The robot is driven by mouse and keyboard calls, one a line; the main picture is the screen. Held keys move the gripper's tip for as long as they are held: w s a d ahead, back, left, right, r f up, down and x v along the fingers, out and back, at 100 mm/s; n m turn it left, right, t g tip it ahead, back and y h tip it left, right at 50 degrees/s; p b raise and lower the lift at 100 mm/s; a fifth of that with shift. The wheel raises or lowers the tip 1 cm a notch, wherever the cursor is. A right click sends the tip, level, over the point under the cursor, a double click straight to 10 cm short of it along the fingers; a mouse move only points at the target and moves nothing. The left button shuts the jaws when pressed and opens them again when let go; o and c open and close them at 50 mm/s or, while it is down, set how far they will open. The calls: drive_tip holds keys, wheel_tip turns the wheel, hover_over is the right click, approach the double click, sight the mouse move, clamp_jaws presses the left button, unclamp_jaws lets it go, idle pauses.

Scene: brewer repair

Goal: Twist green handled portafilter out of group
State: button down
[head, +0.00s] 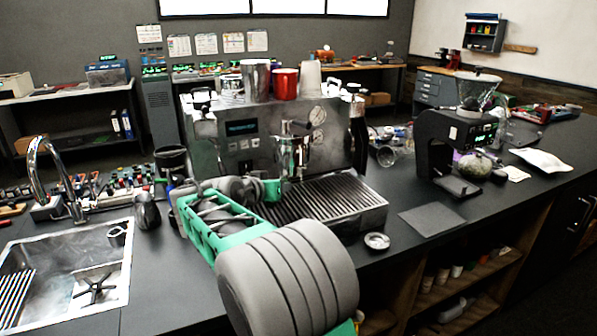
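The espresso machine (205,140) stands on the dark counter. Its metal group (297,150) hangs at the front middle, above the slatted drip tray (335,205). My grey and green arm reaches from the lower right towards the machine's front left. A small green piece (272,190) shows at the arm's far end, below and left of the group. I cannot tell whether it is the portafilter's green handle or part of my arm. The gripper's fingers cannot be made out, so whether they hold anything is unclear.
Cups, including a red one (285,84), stand on the machine. A sink (65,270) with a tap (50,165) lies left, and a small pitcher (147,210) beside it. A grinder (448,145) stands right. A grey mat (432,220) and round metal piece (377,241) lie on the counter.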

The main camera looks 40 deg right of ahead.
idle(0.9)
drive_tip(key=shift+s+a+b, duration=0.35)
drive_tip(key=shift+s+a, duration=0.1)
drive_tip(key=shift+a, duration=0.3)
drive_tip(key=shift+s+a+b, duration=0.35)
drive_tip(key=shift+s+a, duration=0.15)
drive_tip(key=shift+a, duration=0.3)
drive_tip(key=shift+s+a+b, duration=0.35)
drive_tip(key=shift+s+a, duration=0.1)
drive_tip(key=shift+a, duration=0.3)
drive_tip(key=s+a+b, duration=0.1)
drive_tip(key=s+a, duration=0.3)
drive_tip(key=a, duration=0.2)
drive_tip(key=shift+a, duration=0.25)
drive_tip(key=shift+r, duration=0.1)
